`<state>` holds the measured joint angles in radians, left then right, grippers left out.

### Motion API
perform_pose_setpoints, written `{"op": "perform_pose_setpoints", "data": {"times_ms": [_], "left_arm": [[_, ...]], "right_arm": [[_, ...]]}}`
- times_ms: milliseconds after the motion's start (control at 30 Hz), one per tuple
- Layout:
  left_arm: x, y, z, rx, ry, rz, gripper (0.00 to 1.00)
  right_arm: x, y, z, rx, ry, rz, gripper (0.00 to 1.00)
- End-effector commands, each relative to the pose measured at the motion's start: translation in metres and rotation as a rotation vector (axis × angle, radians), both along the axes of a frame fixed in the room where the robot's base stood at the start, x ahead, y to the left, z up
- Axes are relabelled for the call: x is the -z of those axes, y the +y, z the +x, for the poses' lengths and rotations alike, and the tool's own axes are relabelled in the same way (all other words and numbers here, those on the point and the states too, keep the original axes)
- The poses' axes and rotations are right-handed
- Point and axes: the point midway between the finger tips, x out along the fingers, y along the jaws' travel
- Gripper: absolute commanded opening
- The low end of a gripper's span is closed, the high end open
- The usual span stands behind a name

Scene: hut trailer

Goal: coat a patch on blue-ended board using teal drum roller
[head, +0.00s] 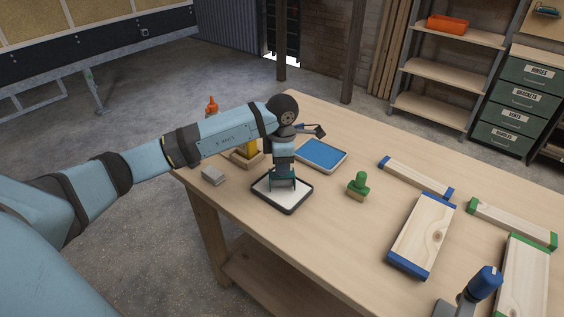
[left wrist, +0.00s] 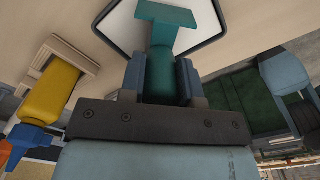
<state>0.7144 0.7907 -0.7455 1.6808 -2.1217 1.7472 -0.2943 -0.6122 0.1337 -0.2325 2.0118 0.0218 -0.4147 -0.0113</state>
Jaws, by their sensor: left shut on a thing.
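My left gripper (head: 284,176) is shut on the teal drum roller (head: 283,183). In the left wrist view the roller's teal handle (left wrist: 162,70) stands between the fingers, with its wider end over the dark-rimmed white tray (left wrist: 118,30). In the head view the roller is low over or in this tray (head: 267,195); I cannot tell whether it touches the white surface. A wide blue-ended board (head: 420,238) and a narrow blue-ended board (head: 408,175) lie on the table to the right, apart from the gripper.
A blue-filled tray (head: 322,153) lies behind the white one. A green-handled tool (head: 358,185) stands between trays and boards. A grey block (head: 213,175) lies near the left edge.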

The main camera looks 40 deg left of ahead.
Motion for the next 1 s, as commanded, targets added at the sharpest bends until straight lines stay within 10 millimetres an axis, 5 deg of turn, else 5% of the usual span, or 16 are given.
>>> {"op": "perform_pose_setpoints", "data": {"times_ms": [1000], "left_arm": [[0.0054,0.0000,0.0003,0.000,-0.001,-0.001,0.11]], "right_arm": [[0.0034,0.0018,0.0007,-0.002,-0.005,0.004,0.43]]}}
